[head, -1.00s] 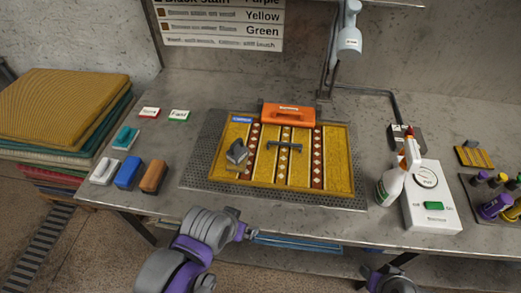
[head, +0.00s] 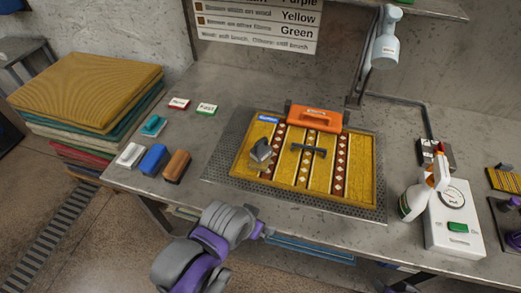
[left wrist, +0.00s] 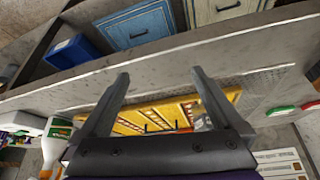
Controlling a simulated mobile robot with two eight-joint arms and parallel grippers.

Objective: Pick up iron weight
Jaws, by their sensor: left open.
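The iron weight (head: 260,151) looks like a small grey block with a handle. My left gripper (head: 267,231) is at the table's front edge, below and apart from the weight. In the left wrist view, the two fingers of the left gripper (left wrist: 160,78) stand wide apart with nothing between them.
A spray bottle (head: 415,198) and a white scale-like box (head: 455,236) stand right. Folded rugs (head: 85,90) are stacked left.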

